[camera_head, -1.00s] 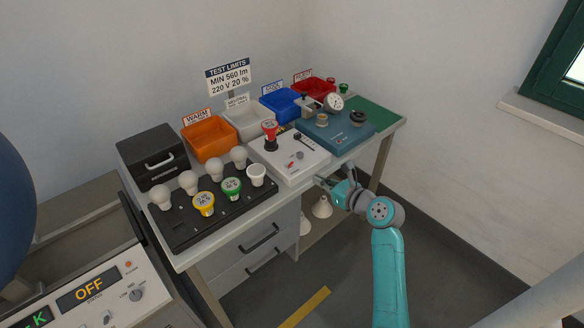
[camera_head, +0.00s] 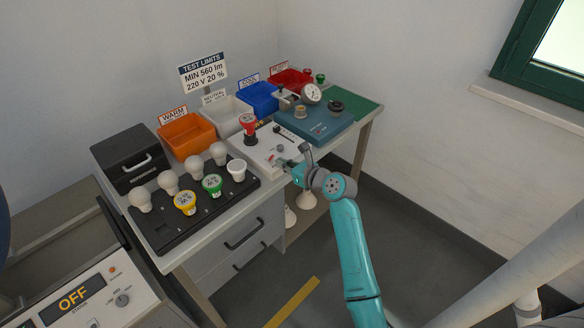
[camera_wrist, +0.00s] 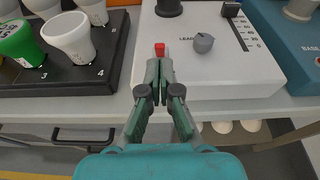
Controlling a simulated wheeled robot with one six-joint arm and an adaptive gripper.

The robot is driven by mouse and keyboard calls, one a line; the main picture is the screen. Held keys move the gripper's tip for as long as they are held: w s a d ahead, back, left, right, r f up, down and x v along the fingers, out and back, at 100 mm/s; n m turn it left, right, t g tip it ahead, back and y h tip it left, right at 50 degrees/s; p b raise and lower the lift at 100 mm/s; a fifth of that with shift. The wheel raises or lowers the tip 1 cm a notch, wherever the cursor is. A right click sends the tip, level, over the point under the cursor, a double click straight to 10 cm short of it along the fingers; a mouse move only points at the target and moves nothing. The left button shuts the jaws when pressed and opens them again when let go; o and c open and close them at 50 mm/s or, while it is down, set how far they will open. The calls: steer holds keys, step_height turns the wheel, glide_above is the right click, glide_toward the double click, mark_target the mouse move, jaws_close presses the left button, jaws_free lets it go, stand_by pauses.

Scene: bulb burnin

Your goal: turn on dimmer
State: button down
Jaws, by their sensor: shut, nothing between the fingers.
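The dimmer is likely the white box (camera_head: 254,156) on the bench; it also shows in the wrist view (camera_wrist: 205,78). On its top are a small red switch (camera_wrist: 160,48), a grey round knob (camera_wrist: 203,42) and a dark slider (camera_wrist: 231,9) beside a numbered scale. My gripper (camera_wrist: 159,64) is shut and empty. Its tips are over the front part of the box, just in front of the red switch; I cannot tell whether they touch it. In the head view my gripper (camera_head: 280,163) reaches in from the right front and covers part of the box's front edge.
A red-topped post (camera_head: 248,125) rises from the box. Orange (camera_head: 187,136), white and blue bins stand behind.

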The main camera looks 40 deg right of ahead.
steer(key=shift+x, duration=0.9)
